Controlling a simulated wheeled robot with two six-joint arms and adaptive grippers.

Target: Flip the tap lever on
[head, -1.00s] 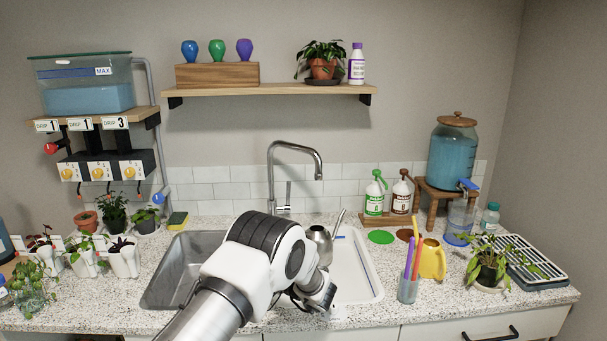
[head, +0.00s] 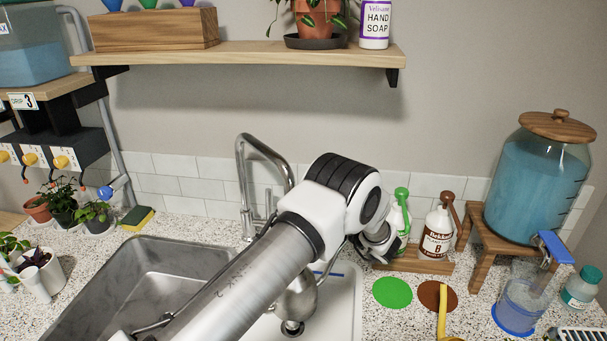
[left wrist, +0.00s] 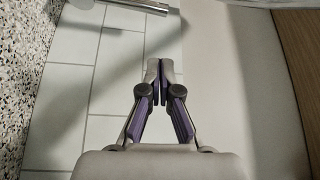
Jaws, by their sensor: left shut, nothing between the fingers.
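The sink tap (head: 241,165) is a tall chrome gooseneck standing behind the sink, with its spout bent to the right. Its slim upright lever (head: 269,203) is on the right side of the stem. My left arm reaches across the sink, its wrist to the right of the tap; the fingers are not clearly visible in the head view. In the left wrist view my left gripper (left wrist: 159,68) is shut and empty, its purple-padded fingers in front of white tiles. A metal bar (left wrist: 140,6) crosses the top of that view, apart from the fingertips. My right gripper is not in view.
A metal watering can (head: 299,298) is partly hidden by my arm. Soap bottles (head: 437,232) stand on a wooden tray right of my wrist. A water dispenser (head: 535,185) is at far right. A wooden shelf (head: 240,54) hangs above.

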